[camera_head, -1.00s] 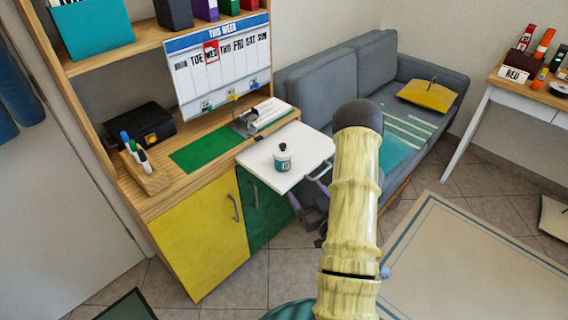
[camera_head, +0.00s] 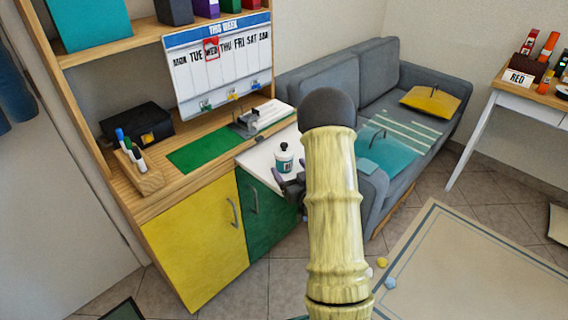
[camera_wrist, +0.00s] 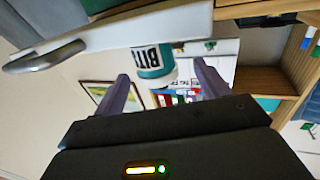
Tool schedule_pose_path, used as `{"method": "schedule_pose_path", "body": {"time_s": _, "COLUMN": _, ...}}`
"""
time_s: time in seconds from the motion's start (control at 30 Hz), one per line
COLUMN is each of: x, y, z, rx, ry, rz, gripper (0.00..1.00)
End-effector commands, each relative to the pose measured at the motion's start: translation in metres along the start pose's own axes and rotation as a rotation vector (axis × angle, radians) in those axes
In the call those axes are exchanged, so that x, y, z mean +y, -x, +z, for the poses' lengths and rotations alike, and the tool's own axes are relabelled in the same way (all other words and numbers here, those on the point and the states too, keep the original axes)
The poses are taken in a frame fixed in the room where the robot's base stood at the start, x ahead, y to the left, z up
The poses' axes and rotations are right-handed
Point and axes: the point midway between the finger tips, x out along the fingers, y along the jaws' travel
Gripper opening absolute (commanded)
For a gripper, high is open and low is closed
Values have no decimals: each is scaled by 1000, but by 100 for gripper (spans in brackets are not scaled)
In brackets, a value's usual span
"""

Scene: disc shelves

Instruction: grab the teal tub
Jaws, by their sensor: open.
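My gripper (camera_head: 288,182) is just in front of the tub, partly hidden by my arm. In the wrist view its two fingers (camera_wrist: 162,76) are apart, with the tub beyond and between their tips. I cannot tell whether they touch it.
A metal handle (camera_wrist: 45,55) sticks out from the board's front. The desk with a green mat (camera_head: 205,148) and pen holder (camera_head: 138,170) lies left. A grey sofa (camera_head: 335,95) stands behind on the right. The week board (camera_head: 222,65) hangs behind.

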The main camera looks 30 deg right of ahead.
Motion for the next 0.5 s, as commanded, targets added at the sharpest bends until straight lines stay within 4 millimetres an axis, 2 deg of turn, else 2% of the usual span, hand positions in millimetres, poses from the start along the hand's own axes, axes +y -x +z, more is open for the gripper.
{"method": "schedule_pose_path", "body": {"time_s": 0.1, "x": 0, "y": -12, "z": 0, "rx": 1, "ry": 0, "rz": 0, "gripper": 74}}
{"method": "schedule_pose_path", "body": {"time_s": 0.5, "x": -2, "y": -18, "z": 1, "rx": 0, "ry": 0, "rz": -5, "gripper": 74}}
